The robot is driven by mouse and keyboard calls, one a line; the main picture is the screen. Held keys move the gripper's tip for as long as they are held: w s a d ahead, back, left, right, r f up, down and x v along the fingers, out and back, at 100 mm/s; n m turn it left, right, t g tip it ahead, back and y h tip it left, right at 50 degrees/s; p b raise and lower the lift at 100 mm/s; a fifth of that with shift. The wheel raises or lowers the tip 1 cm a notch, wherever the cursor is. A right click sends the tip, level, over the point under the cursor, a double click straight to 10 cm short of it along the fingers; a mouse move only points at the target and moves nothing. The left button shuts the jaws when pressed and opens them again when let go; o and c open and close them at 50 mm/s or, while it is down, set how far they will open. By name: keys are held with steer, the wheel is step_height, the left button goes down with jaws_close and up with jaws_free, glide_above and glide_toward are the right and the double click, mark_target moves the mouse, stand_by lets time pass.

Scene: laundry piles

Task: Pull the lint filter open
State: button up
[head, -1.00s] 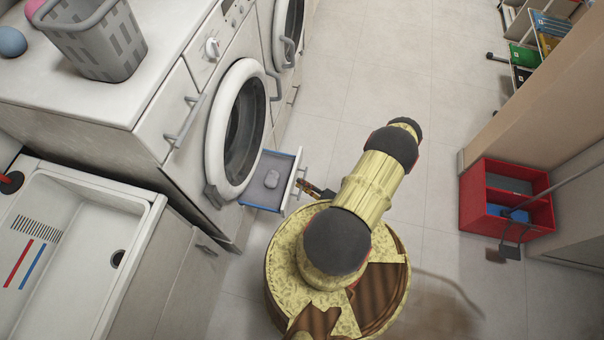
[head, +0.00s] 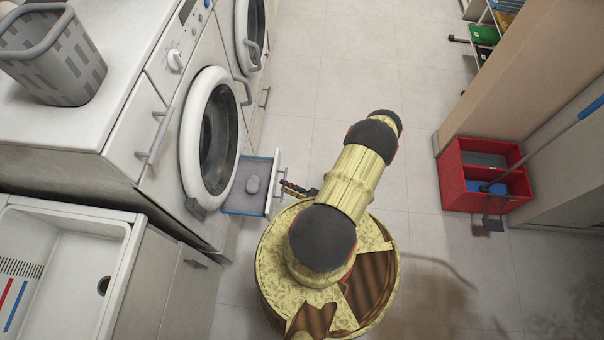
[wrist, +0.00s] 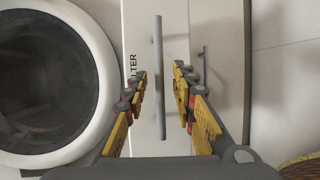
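In the wrist view the lint filter's front (wrist: 145,152) shows part of a label, "LTER", and a grey bar handle (wrist: 158,80). My gripper (wrist: 161,82) is open, with one finger on each side of the handle and a gap on both sides. I cannot tell how deep the handle sits between the fingers.
The round machine door (head: 208,137) is shut beside the drawer. A sink (head: 60,260) stands at the lower left and a grey basket (head: 60,60) on top of the machine. A red bucket (head: 470,200) with a mop stands at the right.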

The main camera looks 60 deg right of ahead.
steer(key=s+r, duration=0.1)
steer(key=s, duration=0.9)
steer(key=shift+s+r, duration=0.15)
steer(key=shift+r, duration=0.25)
